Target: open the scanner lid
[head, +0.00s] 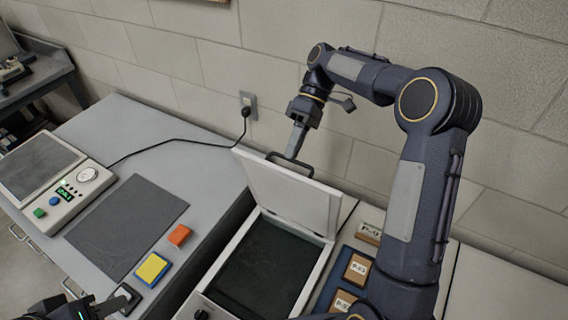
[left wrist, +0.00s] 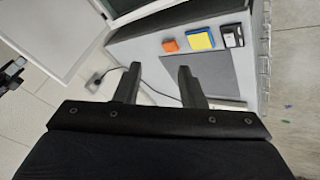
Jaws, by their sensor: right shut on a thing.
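The scanner stands at the lower middle of the head view, with a dark bed (head: 262,268) inside a white frame. Its white lid (head: 287,198) is raised, standing steeply up from the bed; it also shows in the left wrist view (left wrist: 50,35). A dark handle (head: 300,164) sits at the lid's top edge. My right gripper (head: 292,153) is shut on this handle from above. My left gripper (head: 95,307) is at the bottom left, partly cut off; in the left wrist view its fingers (left wrist: 160,72) are apart with nothing between them.
A grey mat (head: 128,222), orange block (head: 180,235), yellow block (head: 152,269) and black-and-white block (head: 125,298) lie left of the scanner. A device with a dial (head: 88,175) stands further left. Labelled brown boxes (head: 357,268) lie right of the scanner. A block wall (head: 200,60) closes the back.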

